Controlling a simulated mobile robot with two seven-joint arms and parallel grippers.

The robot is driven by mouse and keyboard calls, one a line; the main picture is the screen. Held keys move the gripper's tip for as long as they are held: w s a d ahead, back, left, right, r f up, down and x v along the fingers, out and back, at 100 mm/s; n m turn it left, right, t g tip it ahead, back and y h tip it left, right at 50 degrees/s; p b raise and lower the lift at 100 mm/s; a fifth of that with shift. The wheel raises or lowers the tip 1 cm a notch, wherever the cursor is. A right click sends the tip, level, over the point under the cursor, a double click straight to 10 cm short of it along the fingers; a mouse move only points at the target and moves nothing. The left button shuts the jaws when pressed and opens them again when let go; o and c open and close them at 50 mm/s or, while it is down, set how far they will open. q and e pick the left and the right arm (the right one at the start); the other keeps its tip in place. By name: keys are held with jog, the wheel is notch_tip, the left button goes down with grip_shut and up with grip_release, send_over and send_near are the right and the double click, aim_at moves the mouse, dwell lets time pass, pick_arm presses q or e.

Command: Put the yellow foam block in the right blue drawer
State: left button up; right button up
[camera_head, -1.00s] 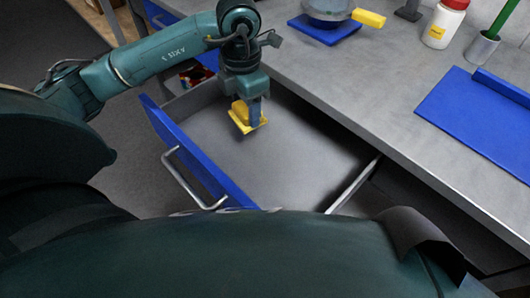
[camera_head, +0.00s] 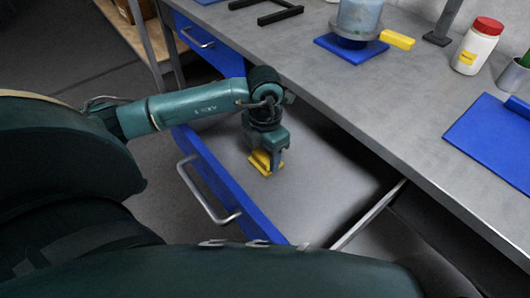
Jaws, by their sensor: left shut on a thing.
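The yellow foam block (camera_head: 262,162) is in my left gripper (camera_head: 272,160), which is shut on it. The gripper points down inside the open blue drawer (camera_head: 232,186). The block is low over the grey drawer floor; I cannot tell whether it touches it. The drawer is pulled out from under the grey bench, its silver handle facing the lower left. Another blue drawer (camera_head: 209,42) sits shut further left under the bench. My right gripper does not show.
On the bench (camera_head: 400,115) stand a device on a blue base (camera_head: 350,47) with a yellow bar (camera_head: 397,40), a red-capped white jar (camera_head: 478,47) and a blue tray (camera_head: 492,140). A black bracket (camera_head: 268,12) lies further left. The drawer's middle and right are clear.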

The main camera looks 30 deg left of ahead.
aim_at(265, 154)
pick_arm(q)
jog(key=shift+f, duration=0.1)
jog(key=o, duration=1)
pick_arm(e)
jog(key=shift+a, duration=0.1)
pick_arm(q)
jog(key=shift+r, duration=0.45)
notch_tip(265, 154, up, 12)
jog(key=p, duration=0.1)
jog(key=shift+f+p, duration=0.25)
jog(key=shift+p, duration=0.15)
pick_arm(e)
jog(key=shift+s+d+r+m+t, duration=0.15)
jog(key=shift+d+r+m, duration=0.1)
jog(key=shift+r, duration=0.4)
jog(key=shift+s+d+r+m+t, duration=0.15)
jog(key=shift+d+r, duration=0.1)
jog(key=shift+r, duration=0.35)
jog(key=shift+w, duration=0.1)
